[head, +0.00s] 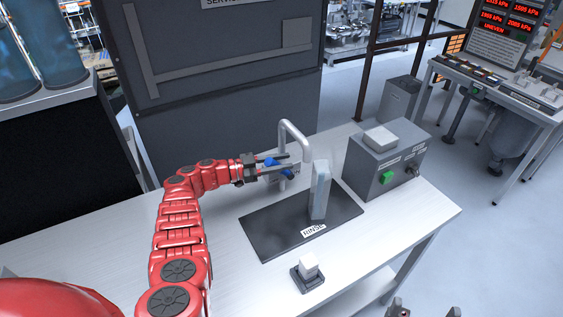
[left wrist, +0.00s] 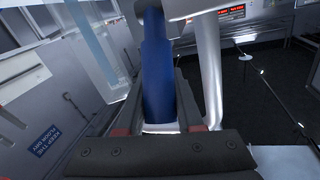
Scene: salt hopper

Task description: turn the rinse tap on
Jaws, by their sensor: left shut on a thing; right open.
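The rinse tap (head: 304,140) is a grey curved pipe standing at the back of the dark rinse mat (head: 262,232). Its blue handle (head: 271,162) sticks out to the left of the pipe. My left gripper (head: 280,167) is shut on the blue handle. In the left wrist view the blue handle (left wrist: 158,70) runs lengthwise between the two fingers, and the grey pipe rises just right of it. The fingers partly hide the handle in the head view. My right gripper (head: 425,311) is open at the bottom edge, with only its fingertips showing.
A tall translucent block (head: 320,192) stands on the mat close to the tap. A grey control box (head: 385,165) with a green button is at the right. A white cube on a dark base (head: 308,267) sits near the front edge. The bench's left part is clear.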

